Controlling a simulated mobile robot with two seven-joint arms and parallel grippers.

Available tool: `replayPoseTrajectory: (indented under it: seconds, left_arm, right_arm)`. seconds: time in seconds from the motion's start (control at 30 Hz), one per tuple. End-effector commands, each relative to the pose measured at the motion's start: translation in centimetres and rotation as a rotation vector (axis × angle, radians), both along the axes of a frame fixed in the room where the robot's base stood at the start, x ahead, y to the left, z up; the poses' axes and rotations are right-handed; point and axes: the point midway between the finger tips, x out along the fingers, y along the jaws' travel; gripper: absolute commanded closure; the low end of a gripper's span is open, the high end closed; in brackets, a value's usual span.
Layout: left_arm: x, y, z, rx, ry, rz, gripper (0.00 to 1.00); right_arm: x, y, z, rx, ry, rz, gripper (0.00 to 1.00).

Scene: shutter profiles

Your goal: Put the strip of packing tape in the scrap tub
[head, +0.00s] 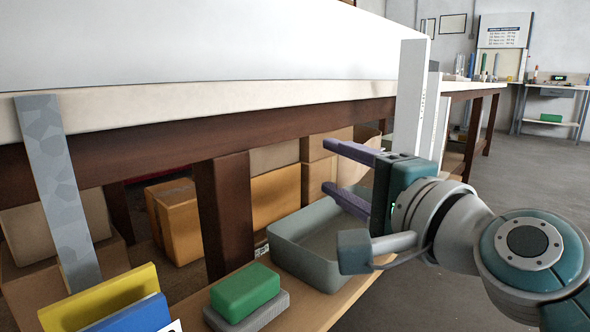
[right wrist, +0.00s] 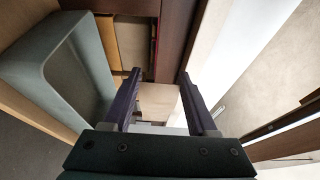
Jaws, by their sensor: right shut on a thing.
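The scrap tub is a grey-green open tub (head: 283,250) on the low wooden shelf in the head view. It also fills the left of the right wrist view (right wrist: 50,75). My right gripper (head: 334,166) is above the tub's far right part, its purple fingers spread wide and pointing left. It is shut on a tan, thin piece that looks like the strip of packing tape (right wrist: 158,101), seen between the fingers in the right wrist view. The strip's outline is hard to tell from the cardboard behind. My left gripper is not in view.
A green block on a grey one (head: 245,290) and yellow and blue items (head: 100,298) stand left of the tub on the shelf. White upright profiles (head: 410,100) stand close behind my right gripper. A dark wooden leg (head: 226,215) and cardboard boxes (head: 178,220) are behind.

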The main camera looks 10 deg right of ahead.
Motion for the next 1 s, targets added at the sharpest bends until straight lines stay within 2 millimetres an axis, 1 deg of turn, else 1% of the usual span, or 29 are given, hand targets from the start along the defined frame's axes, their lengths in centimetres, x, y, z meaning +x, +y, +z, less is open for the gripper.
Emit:
replayPoseTrajectory:
  seconds: [0.03,0.1,0.5,0.7,0.97,1.0]
  left_arm:
    - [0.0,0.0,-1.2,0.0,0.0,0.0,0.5]
    - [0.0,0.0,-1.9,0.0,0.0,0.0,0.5]
    - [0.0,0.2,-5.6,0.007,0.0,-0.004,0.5]
    - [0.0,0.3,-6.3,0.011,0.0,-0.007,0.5]
    - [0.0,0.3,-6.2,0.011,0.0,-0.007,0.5]
    - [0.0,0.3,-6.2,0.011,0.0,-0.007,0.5]
  right_arm:
    - [0.0,0.0,-1.1,0.0,-0.001,0.0,0.93]
    - [0.0,0.0,-1.8,0.0,-0.001,-0.001,0.93]
    - [0.0,0.0,-6.0,0.0,0.0,0.001,0.93]
    - [0.0,0.0,-6.8,-0.001,0.0,0.0,0.93]
    - [0.0,0.0,-6.7,0.0,0.0,0.0,0.93]
    - [0.0,0.0,-6.7,0.0,0.0,0.0,0.39]
